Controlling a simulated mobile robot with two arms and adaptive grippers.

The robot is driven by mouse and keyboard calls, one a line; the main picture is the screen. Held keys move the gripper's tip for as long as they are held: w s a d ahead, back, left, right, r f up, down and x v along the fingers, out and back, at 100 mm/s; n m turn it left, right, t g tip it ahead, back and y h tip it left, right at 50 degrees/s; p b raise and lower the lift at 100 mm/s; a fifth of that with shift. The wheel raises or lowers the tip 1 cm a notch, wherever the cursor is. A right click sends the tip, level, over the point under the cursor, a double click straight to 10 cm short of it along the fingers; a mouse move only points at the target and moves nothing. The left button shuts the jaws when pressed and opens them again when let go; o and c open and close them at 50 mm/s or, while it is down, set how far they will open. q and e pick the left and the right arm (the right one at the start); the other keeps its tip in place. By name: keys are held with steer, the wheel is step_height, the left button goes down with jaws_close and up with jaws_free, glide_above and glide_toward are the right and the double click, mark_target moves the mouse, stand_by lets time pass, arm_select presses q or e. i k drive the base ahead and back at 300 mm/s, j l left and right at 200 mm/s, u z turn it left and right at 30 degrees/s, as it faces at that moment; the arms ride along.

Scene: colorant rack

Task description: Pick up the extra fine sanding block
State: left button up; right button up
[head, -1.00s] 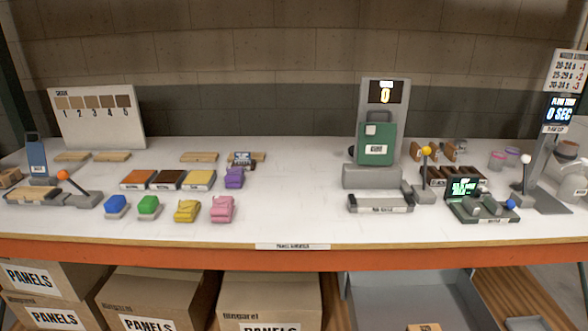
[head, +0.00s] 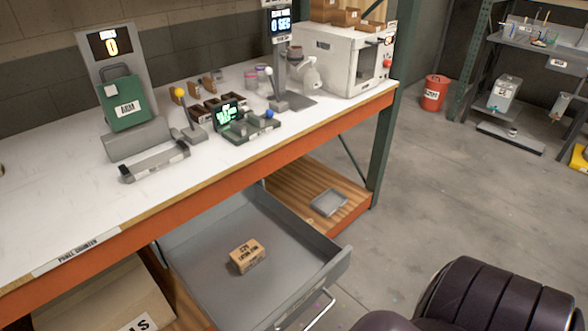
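A small tan block (head: 247,256) with dark printing lies in the open grey drawer (head: 205,245) under the table. The printing is too small to read, so I cannot tell whether it is the extra fine sanding block. Nothing else lies in the visible part of the drawer. Neither of my grippers shows in the head view.
The white worktable (head: 50,190) carries a green-fronted machine (head: 126,104), a small green-screen device (head: 240,122) and a white oven-like box (head: 335,60). A small grey tray (head: 328,203) sits on the lower wooden shelf. The concrete floor (head: 430,190) at right is open. A red can (head: 434,93) stands beyond.

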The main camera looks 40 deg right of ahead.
mark_target(247, 255)
steer(key=z, duration=0.9)
steer(key=i+j+z, duration=0.15)
steer(key=j+z, duration=0.15)
steer(key=j, duration=0.35)
steer(key=j+z, duration=0.3)
steer(key=j, duration=0.35)
